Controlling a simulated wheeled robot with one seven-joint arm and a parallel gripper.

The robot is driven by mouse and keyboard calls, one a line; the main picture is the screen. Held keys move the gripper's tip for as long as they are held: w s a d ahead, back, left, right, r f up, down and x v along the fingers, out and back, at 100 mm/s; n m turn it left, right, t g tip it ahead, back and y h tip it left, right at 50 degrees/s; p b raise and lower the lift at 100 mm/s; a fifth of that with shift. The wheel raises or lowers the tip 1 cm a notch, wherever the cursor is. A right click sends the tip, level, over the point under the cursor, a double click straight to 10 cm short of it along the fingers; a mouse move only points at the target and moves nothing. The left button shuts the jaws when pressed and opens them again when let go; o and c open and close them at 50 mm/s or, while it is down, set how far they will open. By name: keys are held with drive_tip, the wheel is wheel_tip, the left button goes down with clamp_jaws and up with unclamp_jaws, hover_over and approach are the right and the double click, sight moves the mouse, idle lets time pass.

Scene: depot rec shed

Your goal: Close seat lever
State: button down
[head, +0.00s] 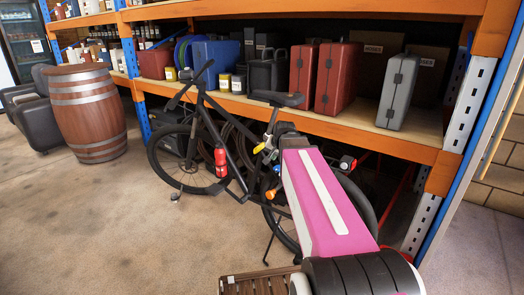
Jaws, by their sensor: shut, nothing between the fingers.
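A black bicycle (229,150) stands upright in front of the shelving, with its saddle (277,98) raised on the seat post. A small yellow lever-like part (260,147) shows at the seat tube just below the post; I take it for the seat lever. It is too small to tell whether it is open or closed. My pink arm reaches from the lower right toward this spot and covers part of the rear wheel.
Shelving (350,135) with an orange beam and several cases runs behind the bicycle. A wooden barrel (88,112) and a black armchair (35,108) stand at the left. A slatted wooden item (258,285) is at the bottom. The floor at left is clear.

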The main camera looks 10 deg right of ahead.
sight(260, 147)
drive_tip(key=shift+m+t, duration=0.6)
drive_tip(key=w+r, duration=0.1)
drive_tip(key=r, duration=0.2)
drive_tip(key=w+r, duration=0.1)
drive_tip(key=r, duration=0.1)
drive_tip(key=shift+w+d+r, duration=0.15)
drive_tip(key=shift+w+d, duration=0.15)
drive_tip(key=shift+d, duration=0.1)
drive_tip(key=w+a+f, duration=0.4)
drive_tip(key=w+f, duration=0.4)
drive_tip(key=shift+w, duration=0.25)
